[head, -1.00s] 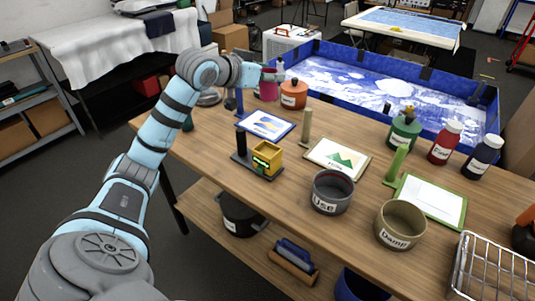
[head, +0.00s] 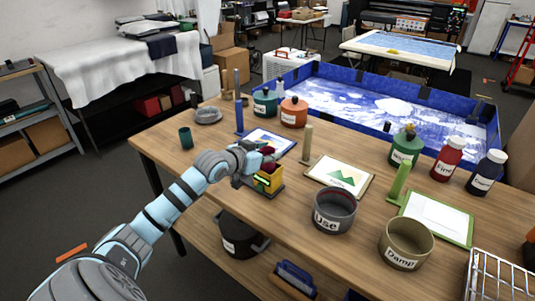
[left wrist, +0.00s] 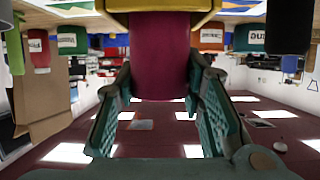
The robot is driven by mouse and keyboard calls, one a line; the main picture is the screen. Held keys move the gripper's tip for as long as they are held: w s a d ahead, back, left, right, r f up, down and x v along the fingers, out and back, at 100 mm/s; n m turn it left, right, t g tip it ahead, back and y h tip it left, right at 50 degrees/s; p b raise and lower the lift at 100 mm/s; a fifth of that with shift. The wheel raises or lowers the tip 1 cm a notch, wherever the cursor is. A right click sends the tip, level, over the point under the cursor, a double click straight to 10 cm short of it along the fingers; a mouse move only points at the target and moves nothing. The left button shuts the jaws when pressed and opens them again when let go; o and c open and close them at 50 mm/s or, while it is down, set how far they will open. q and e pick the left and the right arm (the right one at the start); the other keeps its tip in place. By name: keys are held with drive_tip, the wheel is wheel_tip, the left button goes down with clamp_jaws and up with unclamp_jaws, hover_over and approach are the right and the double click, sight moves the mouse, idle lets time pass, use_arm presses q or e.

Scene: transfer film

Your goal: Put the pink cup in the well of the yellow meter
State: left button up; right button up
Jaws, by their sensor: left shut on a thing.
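The pink cup (head: 269,155) is at my left gripper (head: 258,151) in the head view, right above the yellow meter (head: 268,182). In the left wrist view the cup (left wrist: 163,60) sits between the two green finger pads, and the gripper is shut on it. The yellow rim of the meter (left wrist: 116,21) shows on both sides of the cup's far end. The gripper hides part of the well, so I cannot tell how deep the cup sits in it. The meter stands on a dark base on the wooden table. My right gripper is not in view.
A grey pot marked Use (head: 334,212) and a tan pot marked Damp (head: 406,245) stand to the right. Picture trays with upright posts lie behind and beside the meter. Bottles and a wire basket (head: 495,276) are at the right.

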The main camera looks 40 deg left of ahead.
use_arm(q)
drive_tip(key=o, duration=1.1)
drive_tip(key=shift+o, duration=0.2)
drive_tip(key=shift+r, duration=0.1)
drive_tip(key=shift+s+a+r, duration=0.1)
drive_tip(key=shift+s+r, duration=0.05)
drive_tip(key=shift+s, duration=0.2)
drive_tip(key=p+v, duration=1)
drive_tip(key=v, duration=0.1)
